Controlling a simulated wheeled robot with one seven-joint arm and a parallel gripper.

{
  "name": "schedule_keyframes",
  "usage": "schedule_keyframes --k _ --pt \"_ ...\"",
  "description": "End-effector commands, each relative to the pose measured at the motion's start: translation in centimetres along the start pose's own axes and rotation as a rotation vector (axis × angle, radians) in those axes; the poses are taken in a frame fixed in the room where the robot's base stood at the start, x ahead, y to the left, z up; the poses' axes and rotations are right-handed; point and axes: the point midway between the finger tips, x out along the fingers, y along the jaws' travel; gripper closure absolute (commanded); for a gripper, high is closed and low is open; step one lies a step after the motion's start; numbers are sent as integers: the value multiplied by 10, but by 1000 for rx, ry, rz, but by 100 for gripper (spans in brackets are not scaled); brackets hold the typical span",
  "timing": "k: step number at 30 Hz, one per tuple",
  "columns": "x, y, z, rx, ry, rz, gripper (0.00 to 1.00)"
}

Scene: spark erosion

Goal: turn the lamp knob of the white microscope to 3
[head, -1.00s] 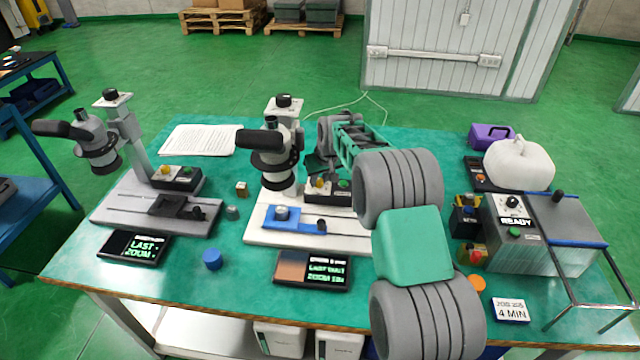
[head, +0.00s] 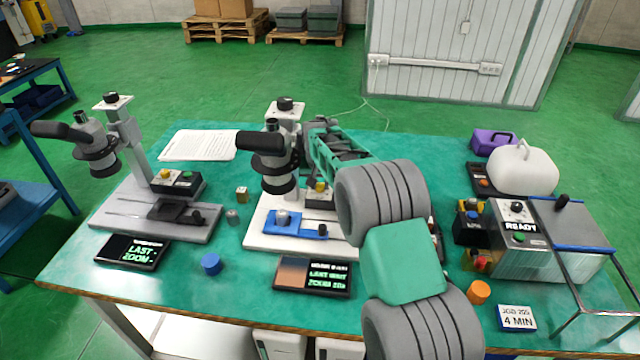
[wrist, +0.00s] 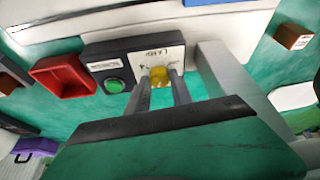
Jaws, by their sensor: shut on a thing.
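The white microscope (head: 284,115) stands mid-table on its white base, with a blue slide (head: 295,222) on it. Its dark lamp box (head: 318,201) carries a yellow lamp knob (head: 320,187), partly hidden by my arm in the head view. In the wrist view the lamp knob (wrist: 159,76) sits on a pale plate marked LAMP, beside a green button (wrist: 114,85). My gripper (wrist: 163,84) has one finger on each side of the knob and is shut on it. The dial figures are too small and covered to read the setting.
A grey microscope (head: 120,130) with a similar lamp box stands at left. A blue cap (head: 211,264) and a display (head: 312,277) lie near the front edge. A grey machine (head: 550,240) and a white lidded pot (head: 523,168) are at right. A red bin (wrist: 65,75) shows in the wrist view.

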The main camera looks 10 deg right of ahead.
Motion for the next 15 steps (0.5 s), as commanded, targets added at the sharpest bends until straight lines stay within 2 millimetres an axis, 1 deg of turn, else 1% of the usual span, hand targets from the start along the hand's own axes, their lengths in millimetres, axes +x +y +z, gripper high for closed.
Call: schedule_keyframes --k 5,6,13,15 --pt "-1 0 -1 -1 1 -1 100" --pt "-1 0 -1 -1 1 -1 72" --pt "0 0 0 -2 1 -1 53" --pt "0 0 0 -2 1 -1 51"
